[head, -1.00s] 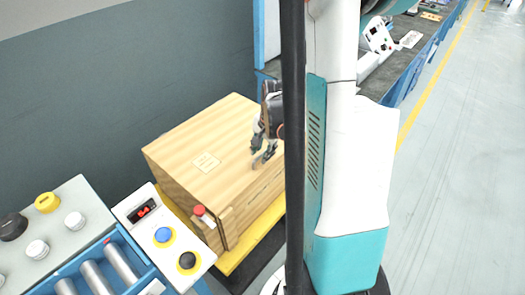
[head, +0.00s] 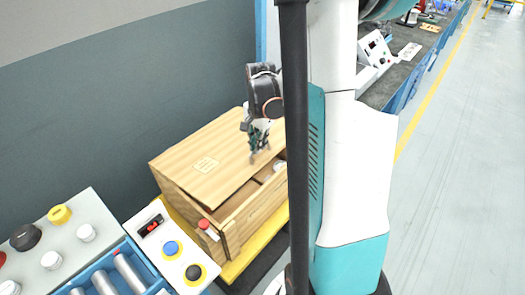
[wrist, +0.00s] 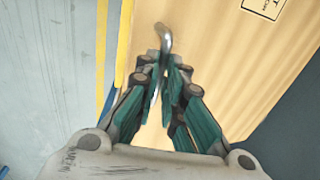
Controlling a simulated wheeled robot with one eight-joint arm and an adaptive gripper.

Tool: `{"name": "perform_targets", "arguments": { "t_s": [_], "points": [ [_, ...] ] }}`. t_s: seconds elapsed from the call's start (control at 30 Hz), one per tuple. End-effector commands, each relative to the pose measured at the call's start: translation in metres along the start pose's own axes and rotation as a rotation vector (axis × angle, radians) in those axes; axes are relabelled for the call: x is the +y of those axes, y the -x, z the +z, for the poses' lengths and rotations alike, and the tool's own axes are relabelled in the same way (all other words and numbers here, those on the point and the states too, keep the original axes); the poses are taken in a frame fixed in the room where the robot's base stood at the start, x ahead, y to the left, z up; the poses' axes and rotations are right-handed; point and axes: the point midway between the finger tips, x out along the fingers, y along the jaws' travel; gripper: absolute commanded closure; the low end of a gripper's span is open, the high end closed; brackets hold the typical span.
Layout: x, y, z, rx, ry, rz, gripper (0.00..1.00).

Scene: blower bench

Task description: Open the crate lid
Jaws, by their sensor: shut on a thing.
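The wooden crate (head: 262,212) stands low beside my column. Its lid (head: 228,143) is partly raised, tilted up along the near side, with a gap between it and the front wall. My gripper (head: 259,152) is at the lid's near edge. In the wrist view my gripper (wrist: 166,80) is shut around a curved metal handle (wrist: 164,36) on the lid (wrist: 215,60).
The crate rests on a yellow base (head: 232,271). A button box (head: 171,247) and a blue tray of metal cylinders (head: 104,276) stand at the left front. A grey wall (head: 120,100) rises behind. Open floor (head: 450,200) lies at the right.

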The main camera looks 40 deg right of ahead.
Motion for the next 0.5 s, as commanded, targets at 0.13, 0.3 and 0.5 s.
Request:
{"name": "perform_targets", "arguments": {
  "t_s": [0.13, 0.3, 0.5],
  "points": [
    [-0.028, 0.051, 0.0, 0.001, 0.002, -0.006, 1.0],
    [-0.065, 0.099, 0.001, 0.0, 0.005, 0.097, 1.0],
    [-0.056, 0.085, 0.0, 0.0, -0.001, 0.088, 0.7]
  ]
}}
